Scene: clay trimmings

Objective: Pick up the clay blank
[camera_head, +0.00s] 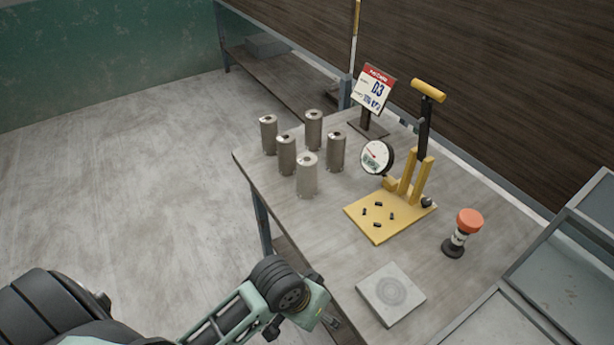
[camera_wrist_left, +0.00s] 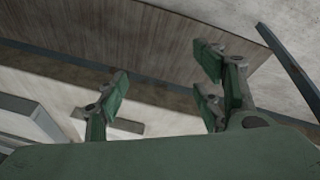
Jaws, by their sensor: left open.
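No object in view is plainly a clay blank. Several upright grey cylinders, one of them at the front (camera_head: 306,178), stand in a group at the table's far left, each with a dark mark on top. A pale square slab (camera_head: 391,293) with a round mark lies flat near the table's front. In the head view my left arm reaches in from below, and its gripper is mostly hidden by the wrist at the table's left edge. In the left wrist view my left gripper (camera_wrist_left: 160,88) is open, with nothing between its green-padded fingers. My right gripper is out of view.
A yellow stand (camera_head: 380,215) with a dial gauge (camera_head: 377,157) and lever is mid-table. A sign (camera_head: 373,90) stands behind it. A red-topped device (camera_head: 467,225) stands right of the stand. Grey trays (camera_head: 570,250) border the right. Bare tabletop (camera_head: 305,222) lies left of the stand.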

